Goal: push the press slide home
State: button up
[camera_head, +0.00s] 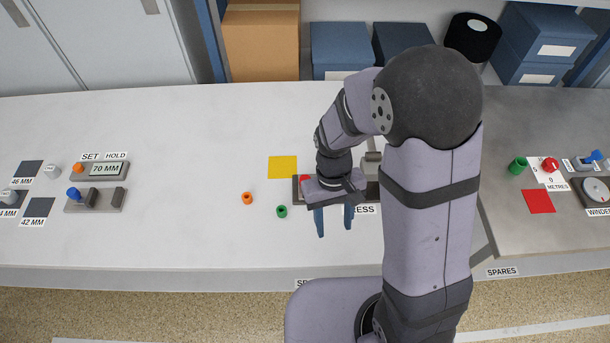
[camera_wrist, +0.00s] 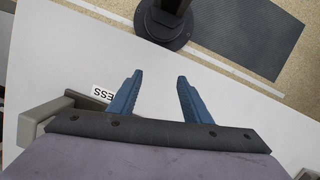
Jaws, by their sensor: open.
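The press (camera_head: 297,190) is a dark grey bed on the white table, just behind the label reading "RESS" (camera_head: 361,210). My arm and gripper cover most of it, and a bit of red shows at its left end. A grey block (camera_head: 372,157) shows behind the arm. I cannot tell which part is the slide. My gripper (camera_head: 334,224) is open and empty, with its blue fingers in front of the press. In the wrist view, the open fingers (camera_wrist: 159,80) are over bare table, and grey press parts (camera_wrist: 60,108) show at left beside the label.
A SET/HOLD unit (camera_head: 98,171) stands further left. A grey table (camera_head: 520,230) with a winder (camera_head: 595,190) is at right. The front left table is clear.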

jog(key=w+a+f+m, duration=0.2)
jog(key=w+a, duration=0.2)
jog(key=w, duration=0.3)
notch_tip(320, 180, up, 4)
jog(key=m+t, duration=0.3)
jog(key=m, duration=0.2)
send_over(305, 177)
jog(key=shift+s+a+y, duration=0.15)
jog(key=shift+s+y, duration=0.15)
jog(key=shift+s, duration=0.05)
jog(key=shift+w+r+m, duration=0.1)
jog(key=shift+r+m, duration=0.05)
jog(key=shift+m, duration=0.65)
jog(key=m, duration=0.3)
jog(key=shift+s, duration=0.2)
jog(key=shift+f+p, duration=1.2)
jog(key=shift+f, duration=2.5)
